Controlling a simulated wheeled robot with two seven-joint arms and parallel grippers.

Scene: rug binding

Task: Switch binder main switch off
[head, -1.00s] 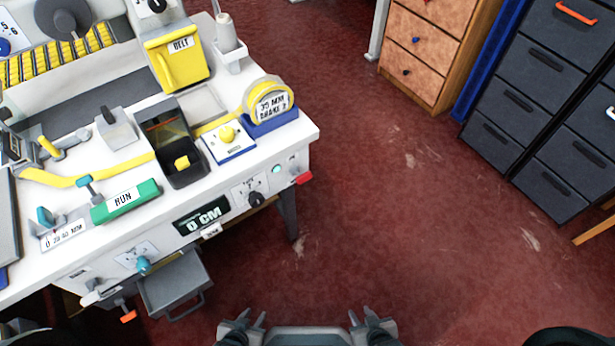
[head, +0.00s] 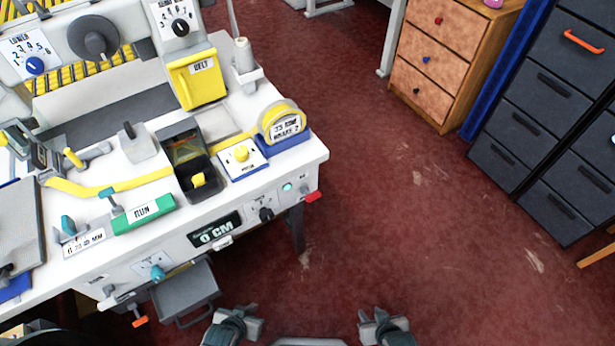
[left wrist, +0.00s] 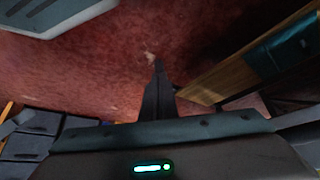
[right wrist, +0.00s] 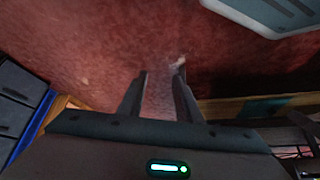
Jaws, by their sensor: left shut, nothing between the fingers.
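The white binder machine (head: 130,245) stands at the left in the head view. On the right part of its front panel is a black rotary knob (head: 266,214) under a small label plate; it looks like the main switch, but the label is too small to read. A teal lamp (head: 287,187) sits right of it. My left gripper (head: 247,318) is shut and empty, below and apart from the panel; its fingers meet in the left wrist view (left wrist: 158,65). My right gripper (head: 372,320) is further right over the floor; its fingers stand apart and empty in the right wrist view (right wrist: 161,72).
A red part (head: 313,196) sticks out at the table's right corner. A grey open drawer (head: 185,290) and an orange-tipped lever (head: 139,321) project below the front. A wooden drawer cabinet (head: 445,60) and dark drawers (head: 545,100) stand back right. The red floor (head: 400,220) between is clear.

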